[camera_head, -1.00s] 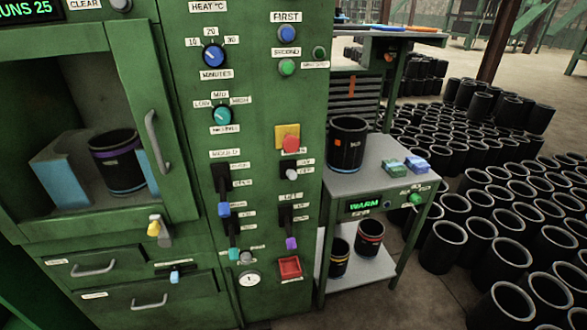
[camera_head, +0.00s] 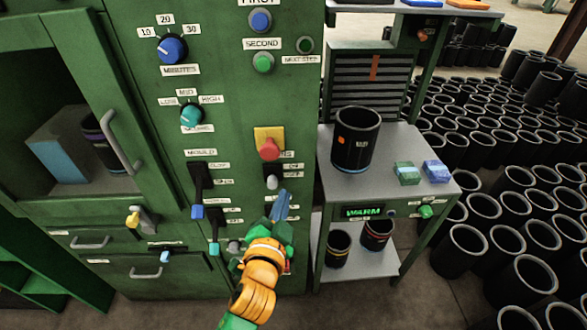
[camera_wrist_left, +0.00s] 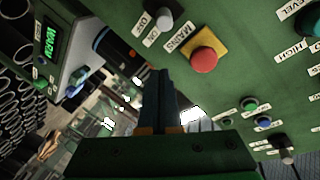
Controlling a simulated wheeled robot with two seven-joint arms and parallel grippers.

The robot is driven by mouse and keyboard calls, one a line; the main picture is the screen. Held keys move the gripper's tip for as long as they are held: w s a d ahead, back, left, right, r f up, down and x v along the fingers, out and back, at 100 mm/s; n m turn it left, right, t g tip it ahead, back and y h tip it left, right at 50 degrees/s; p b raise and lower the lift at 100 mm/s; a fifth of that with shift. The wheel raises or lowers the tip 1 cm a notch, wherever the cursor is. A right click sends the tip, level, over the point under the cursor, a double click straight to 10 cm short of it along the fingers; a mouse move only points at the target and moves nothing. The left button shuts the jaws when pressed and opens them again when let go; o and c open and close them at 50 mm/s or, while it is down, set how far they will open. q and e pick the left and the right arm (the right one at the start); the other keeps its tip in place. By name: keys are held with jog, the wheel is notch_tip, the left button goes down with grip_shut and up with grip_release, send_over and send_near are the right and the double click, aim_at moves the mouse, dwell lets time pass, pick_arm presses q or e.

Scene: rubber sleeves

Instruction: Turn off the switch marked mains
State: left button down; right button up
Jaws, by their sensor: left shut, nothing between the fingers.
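The mains switch is a grey-tipped toggle (camera_head: 272,182) on the green panel, just below a red mushroom button (camera_head: 269,149) on a yellow plate. In the left wrist view the grey toggle (camera_wrist_left: 158,20) sits beside a MAINS label (camera_wrist_left: 178,38) and small ON and OFF labels. I cannot tell for sure which position it is in. My left gripper (camera_head: 281,205) is shut and empty, its blue fingers just below the toggle in the head view. The fingers also show in the left wrist view (camera_wrist_left: 168,100), apart from the toggle. My right gripper is out of view.
Black-handled levers with blue (camera_head: 197,212) and teal (camera_head: 214,248) tips are left of my gripper. Knobs (camera_head: 172,49) and round buttons (camera_head: 263,62) sit higher. A side table (camera_head: 385,165) with a black sleeve (camera_head: 355,140) stands right.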

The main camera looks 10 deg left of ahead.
aim_at(273, 180)
pick_arm(q)
jog(key=w+a, duration=0.1)
jog(key=w, duration=0.9)
jog(key=s+a+f, duration=0.1)
jog(key=s+a+f+p, duration=0.1)
jog(key=shift+s+a+f, duration=0.15)
jog(key=shift+a+f, duration=0.05)
jog(key=shift+f, duration=0.1)
